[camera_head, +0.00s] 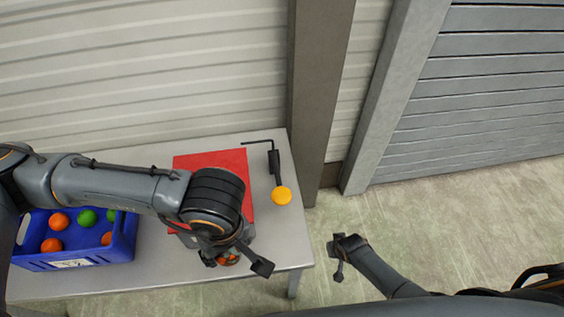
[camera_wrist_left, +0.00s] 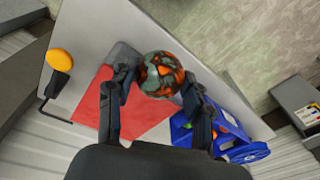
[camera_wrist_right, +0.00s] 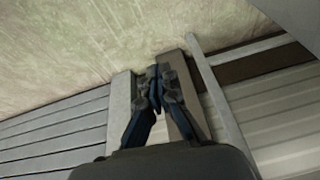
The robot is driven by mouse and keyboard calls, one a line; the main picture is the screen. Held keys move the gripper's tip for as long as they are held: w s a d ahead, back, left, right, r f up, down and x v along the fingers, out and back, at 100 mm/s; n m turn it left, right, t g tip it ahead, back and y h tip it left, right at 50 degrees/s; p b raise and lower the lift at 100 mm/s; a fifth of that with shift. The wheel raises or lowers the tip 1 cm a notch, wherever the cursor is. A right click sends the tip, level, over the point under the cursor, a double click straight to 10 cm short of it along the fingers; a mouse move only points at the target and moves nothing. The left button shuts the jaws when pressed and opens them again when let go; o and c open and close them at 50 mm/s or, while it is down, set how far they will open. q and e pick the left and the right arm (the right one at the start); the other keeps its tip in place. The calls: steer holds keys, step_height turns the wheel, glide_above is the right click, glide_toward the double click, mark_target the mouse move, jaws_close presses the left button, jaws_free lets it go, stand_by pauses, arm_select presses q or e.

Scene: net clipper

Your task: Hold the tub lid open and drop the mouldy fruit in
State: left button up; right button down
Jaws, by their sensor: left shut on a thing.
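My left gripper (camera_wrist_left: 160,88) is shut on the mouldy fruit (camera_wrist_left: 160,75), an orange ball with dark grey-green patches. In the head view the fruit (camera_head: 228,260) shows only partly under my left wrist, near the table's front edge. A flat red square (camera_head: 212,160) lies on the table behind my left gripper and is partly covered by my arm; I cannot tell whether it is the tub lid. No open tub is visible. My right gripper (camera_head: 345,250) is right of the table, empty; its fingertips (camera_wrist_right: 157,80) look closed together in the right wrist view.
A blue crate (camera_head: 75,263) with several orange and green fruits stands on the table's left, partly behind my left arm. A bent black rod with an orange-yellow knob (camera_head: 281,196) is at the table's (camera_head: 285,235) right edge. A brown post (camera_head: 316,90) stands behind. Floor at right is clear.

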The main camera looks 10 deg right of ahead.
steer(key=w+a+r+m+t, duration=0.1)
steer(key=w+a+r, duration=0.3)
steer(key=w+r, duration=1.1)
steer(key=shift+m+y, duration=0.4)
steer(key=shift+y, duration=0.4)
steer(key=w+a+r, duration=0.2)
steer(key=r, duration=0.2)
steer(key=w+a+r, duration=0.1)
steer(key=a+r, duration=0.1)
steer(key=r, duration=0.2)
steer(key=w+a+r, duration=0.1)
steer(key=w+r, duration=0.1)
steer(key=r, duration=0.2)
steer(key=shift+w+a, duration=0.35)
steer(key=shift+a, duration=0.05)
steer(key=s+a+r+g, duration=0.1)
steer(key=s+a+r, duration=0.15)
steer(key=r, duration=0.35)
steer(key=s+a+r+g, duration=0.1)
steer(key=s+a+r, duration=0.1)
steer(key=a+r, duration=0.25)
steer(key=s+r+n+g+h, duration=0.2)
steer(key=s+r, duration=0.5)
steer(key=s, duration=0.2)
steer(key=shift+s+d+f, duration=0.1)
steer(key=shift+d+f, duration=0.05)
steer(key=shift+f, duration=1.65)
steer(key=shift+d+f, duration=0.1)
steer(key=shift+f, duration=1.7)
